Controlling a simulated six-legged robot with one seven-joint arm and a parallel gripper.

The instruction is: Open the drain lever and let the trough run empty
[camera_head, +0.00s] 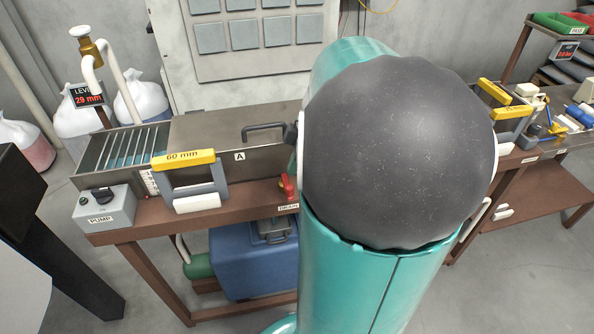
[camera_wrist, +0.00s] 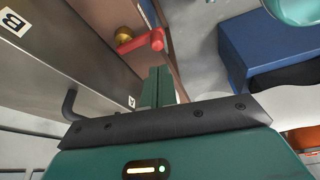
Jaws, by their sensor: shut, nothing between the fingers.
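The red drain lever (camera_head: 287,186) sits on the front of the metal trough (camera_head: 240,165), above a DRAIN label, partly beside my arm. It also shows in the wrist view, a red bar (camera_wrist: 143,42) with a brass valve body (camera_wrist: 124,35). My gripper (camera_wrist: 159,84) is shut and empty, its teal fingers pointing towards the lever. The fingertips appear a short way from it in the picture; I cannot tell the depth gap. A level display (camera_head: 88,97) reads 29 mm.
A grey lid handle (camera_head: 265,130) stands up from the trough's A cover. A yellow 60 mm gauge frame (camera_head: 185,160) and a pump box (camera_head: 105,208) are at the trough's left. A blue container (camera_head: 250,265) is under the bench. Another bench stands at the right.

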